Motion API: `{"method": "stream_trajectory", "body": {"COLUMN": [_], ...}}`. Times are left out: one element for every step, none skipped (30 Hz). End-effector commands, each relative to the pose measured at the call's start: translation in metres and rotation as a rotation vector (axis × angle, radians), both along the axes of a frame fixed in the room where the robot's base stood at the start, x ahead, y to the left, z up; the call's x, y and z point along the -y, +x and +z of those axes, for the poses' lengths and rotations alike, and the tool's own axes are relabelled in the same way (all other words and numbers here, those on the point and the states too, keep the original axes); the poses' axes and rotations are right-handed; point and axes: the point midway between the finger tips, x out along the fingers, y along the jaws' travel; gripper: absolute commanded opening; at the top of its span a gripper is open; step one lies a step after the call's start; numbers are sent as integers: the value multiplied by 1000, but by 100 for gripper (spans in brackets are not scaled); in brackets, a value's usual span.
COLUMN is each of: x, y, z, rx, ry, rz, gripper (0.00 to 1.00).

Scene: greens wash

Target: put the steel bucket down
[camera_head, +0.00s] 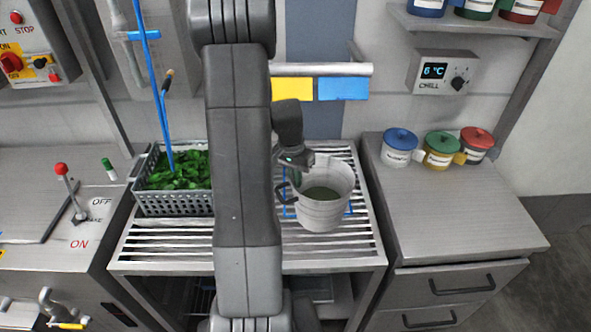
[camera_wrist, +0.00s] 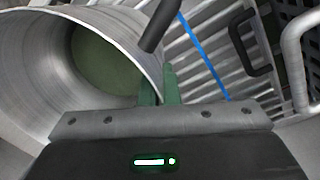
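The steel bucket (camera_head: 323,213) is a pale, wide-mouthed pail over the right part of the slatted rack (camera_head: 150,245). Its dull green inside shows in both views. In the wrist view the bucket (camera_wrist: 45,75) fills the upper left. My gripper (camera_head: 297,162) is at its upper left rim. In the wrist view my gripper's green fingers (camera_wrist: 160,88) are close together with the rim between them, shut on it. A blue outline (camera_head: 350,209) on the rack is partly hidden behind the bucket. I cannot tell whether the bucket's base touches the slats.
A grey crate of green leaves (camera_head: 175,205) stands left on the rack. Lidded pots (camera_head: 437,150) stand at the back of the right counter (camera_head: 455,215), whose front is clear. A steel rail (camera_head: 320,69) crosses the wall behind. A lever (camera_head: 68,190) stands on the left machine.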

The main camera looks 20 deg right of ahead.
Motion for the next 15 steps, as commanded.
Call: {"method": "stream_trajectory", "body": {"x": [0, 0, 0, 0, 0, 0, 0, 0, 0, 0, 0, 0, 0, 0, 0], "y": [0, 0, 0, 0, 1, 1, 1, 1, 1, 1, 1, 1, 1, 1, 1], "z": [-3, -5, -7, -8, -9, -9, -9, -9, -9, -9, -9, -10, -10, -11, -12], "rx": [-2, -1, 1, 1, 1, 1, 2, 2, 2, 2, 3, 3, 3, 3, 2], "ry": [-1, -1, -1, -1, -1, -1, -2, -2, -2, -2, -1, -1, -1, -1, -1], "rz": [1, 1, 1, 1, 0, 0, 0, 0, 0, 0, 0, 0, 0, 0, 0], "gripper": [0, 0, 0, 0, 0, 0, 0, 0, 0, 0, 0, 0, 0, 0, 0]}}
